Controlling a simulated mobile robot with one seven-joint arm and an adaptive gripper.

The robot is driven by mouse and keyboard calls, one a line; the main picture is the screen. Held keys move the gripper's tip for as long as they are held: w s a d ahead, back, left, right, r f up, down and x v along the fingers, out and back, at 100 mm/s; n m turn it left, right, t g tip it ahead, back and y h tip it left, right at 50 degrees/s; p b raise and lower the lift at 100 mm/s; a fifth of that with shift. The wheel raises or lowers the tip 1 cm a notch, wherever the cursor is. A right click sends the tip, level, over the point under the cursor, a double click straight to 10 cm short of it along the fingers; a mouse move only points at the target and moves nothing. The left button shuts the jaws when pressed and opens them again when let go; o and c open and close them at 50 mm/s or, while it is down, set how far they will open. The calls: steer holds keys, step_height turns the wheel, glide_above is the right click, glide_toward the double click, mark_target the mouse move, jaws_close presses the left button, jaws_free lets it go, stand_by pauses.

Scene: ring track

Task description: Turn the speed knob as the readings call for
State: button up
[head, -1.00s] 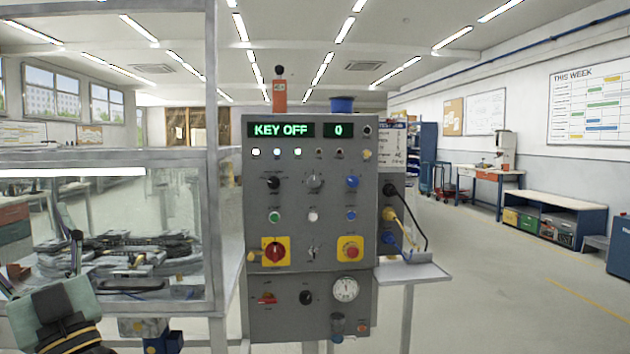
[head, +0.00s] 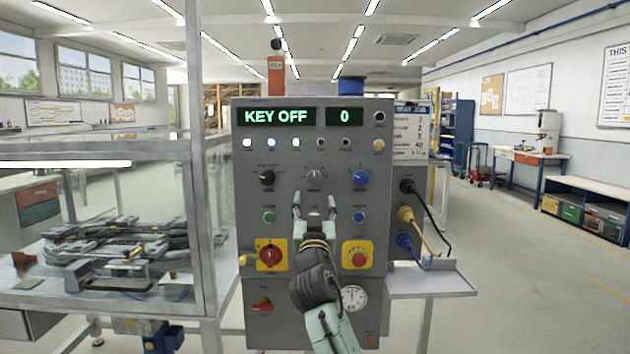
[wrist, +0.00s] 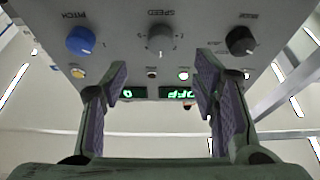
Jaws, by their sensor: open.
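The grey speed knob (head: 315,174) sits in the upper middle of the control panel (head: 290,282). In the wrist view the speed knob (wrist: 160,40) appears upside down, under the label SPEED. The display (head: 277,117) reads KEY OFF and the small display (head: 345,116) reads 0. My gripper (head: 315,204) is open in front of the panel, just below the speed knob in the head view. In the wrist view its fingers (wrist: 163,68) are spread, with nothing between them, and do not touch the knob. My gripper and arm hide part of the panel's lower middle.
A blue pitch knob (head: 360,178) and a black knob (head: 267,178) flank the speed knob. A red rotary switch (head: 271,254) and red stop button (head: 358,254) are lower down. A clear-walled track case (head: 120,208) stands left; a shelf with plugged cables (head: 440,280) juts out right.

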mark_target(314, 180)
steer(key=p+x, duration=0.3)
steer(key=x, duration=0.4)
steer(key=shift+w+r, duration=0.25)
steer(key=shift+r, duration=0.05)
steer(key=shift+w+r, duration=0.15)
steer(key=shift+w, duration=0.55)
steer(key=c, duration=1.2)
steer(key=shift+o, duration=0.2)
steer(key=shift+n, duration=0.3)
